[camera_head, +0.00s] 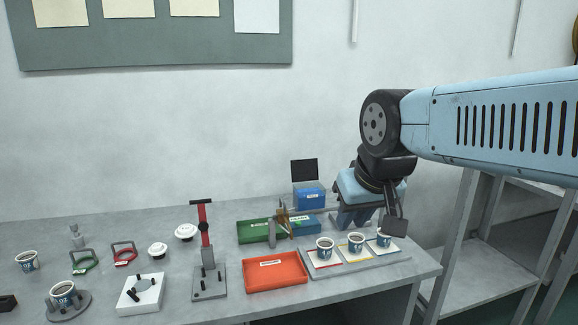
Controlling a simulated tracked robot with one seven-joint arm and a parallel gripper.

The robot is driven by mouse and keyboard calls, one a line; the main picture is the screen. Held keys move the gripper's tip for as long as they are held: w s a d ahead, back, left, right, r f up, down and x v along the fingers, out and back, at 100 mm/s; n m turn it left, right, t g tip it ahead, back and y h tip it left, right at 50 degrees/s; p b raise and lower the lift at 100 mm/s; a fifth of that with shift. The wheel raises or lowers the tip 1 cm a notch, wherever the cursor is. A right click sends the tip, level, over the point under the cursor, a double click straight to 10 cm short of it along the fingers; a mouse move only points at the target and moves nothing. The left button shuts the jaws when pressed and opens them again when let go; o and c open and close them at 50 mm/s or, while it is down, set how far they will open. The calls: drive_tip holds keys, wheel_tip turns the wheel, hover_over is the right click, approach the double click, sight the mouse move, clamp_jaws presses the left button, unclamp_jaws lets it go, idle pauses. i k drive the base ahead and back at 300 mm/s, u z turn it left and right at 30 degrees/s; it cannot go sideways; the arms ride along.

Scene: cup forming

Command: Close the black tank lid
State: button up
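The black tank lid (304,169) stands upright, open, at the back edge of a small blue tank (309,198) with a pale label on its front. The tank is at the back of the bench, right of centre. My arm reaches in from the right. My gripper (394,224) hangs low, to the right of the tank and apart from the lid, close to the rightmost cup (384,240). The fingers are small and dark here, so their opening is unclear. I cannot tell whether they touch the cup.
Printed cups stand on a grey tray (400,256) below my gripper. A green bin (250,231) and an orange bin (262,282) lie left of it. A red-handled press (207,275) stands further left. Loose tools stand in front of the tank. The wall is behind.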

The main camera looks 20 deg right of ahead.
sight(302, 170)
drive_tip(key=u, duration=0.1)
drive_tip(key=i, duration=1)
drive_tip(key=z, duration=0.1)
